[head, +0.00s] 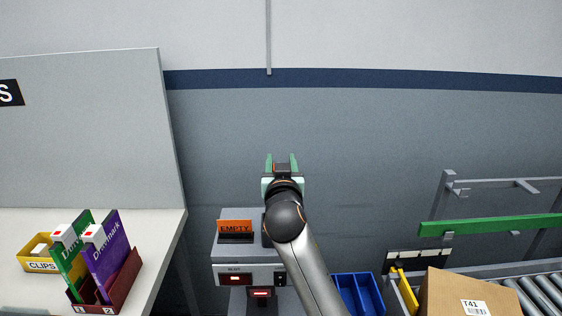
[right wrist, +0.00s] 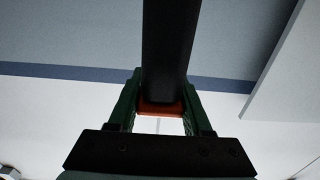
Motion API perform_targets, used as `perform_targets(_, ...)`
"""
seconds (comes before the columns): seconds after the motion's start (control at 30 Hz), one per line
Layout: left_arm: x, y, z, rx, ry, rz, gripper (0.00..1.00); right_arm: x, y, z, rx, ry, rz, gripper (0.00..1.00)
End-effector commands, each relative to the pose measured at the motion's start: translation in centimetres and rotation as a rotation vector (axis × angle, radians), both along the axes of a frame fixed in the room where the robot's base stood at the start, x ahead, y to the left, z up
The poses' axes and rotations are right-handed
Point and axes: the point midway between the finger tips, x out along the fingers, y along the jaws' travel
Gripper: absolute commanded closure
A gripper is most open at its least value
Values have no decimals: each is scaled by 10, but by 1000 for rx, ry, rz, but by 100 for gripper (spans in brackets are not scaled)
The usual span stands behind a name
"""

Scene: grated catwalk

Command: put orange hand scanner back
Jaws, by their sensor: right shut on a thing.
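My right gripper (head: 281,163) is raised in the middle of the head view, in front of the wall, with its green fingers pointing up. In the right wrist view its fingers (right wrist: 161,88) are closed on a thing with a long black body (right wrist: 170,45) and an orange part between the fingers. This looks like the orange hand scanner (right wrist: 160,109). In the head view the held thing is mostly hidden by my gripper and arm. A grey station (head: 229,254) with an orange "EMPTY" sign (head: 235,227) stands below, partly behind my right arm. My left gripper is out of view.
At left a white table (head: 155,228) holds a yellow "CLIPS" bin (head: 36,252) and a dark red holder (head: 124,283) with green and purple binders. At right are a blue bin (head: 358,293), a cardboard box (head: 455,292), a roller conveyor (head: 540,288) and a green rail (head: 490,225).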

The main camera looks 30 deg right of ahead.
Motion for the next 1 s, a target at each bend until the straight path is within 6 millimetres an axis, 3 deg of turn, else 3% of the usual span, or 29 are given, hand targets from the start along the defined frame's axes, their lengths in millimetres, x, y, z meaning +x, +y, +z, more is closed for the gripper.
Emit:
perform_targets(0.8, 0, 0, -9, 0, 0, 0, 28, 0, 0, -12, 0, -2, 1, 100)
perform_targets(0.83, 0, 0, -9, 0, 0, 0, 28, 0, 0, -11, 0, -2, 1, 49)
perform_targets(1.0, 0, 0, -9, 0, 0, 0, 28, 0, 0, -11, -1, -2, 0, 30)
